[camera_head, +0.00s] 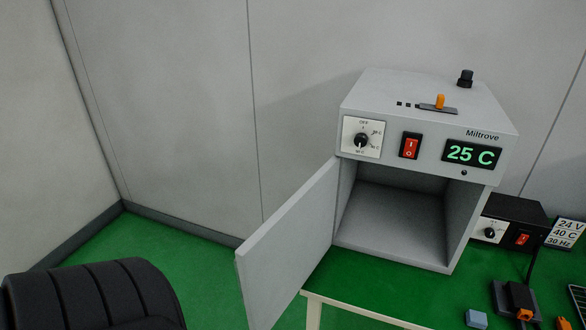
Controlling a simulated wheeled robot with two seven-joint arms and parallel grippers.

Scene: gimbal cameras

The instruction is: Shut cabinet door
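The grey cabinet (384,82) is a box-shaped unit labelled Miltrove, with a control panel above an open compartment (395,218). Its grey door (290,245) is hinged on the left side of the opening. The door stands wide open, swung out toward the lower left. The compartment looks empty. The panel carries a dial (361,140), a red rocker switch (410,146) and a green display (472,154) reading 25 C. Neither my left nor my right gripper is in view.
A black ribbed object like a chair back (90,295) fills the lower left. A black control box (510,222), a labelled sign (566,232) and a small blue block (476,319) are at right. A pale edge (360,310) runs below the cabinet. Green floor lies left of the door.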

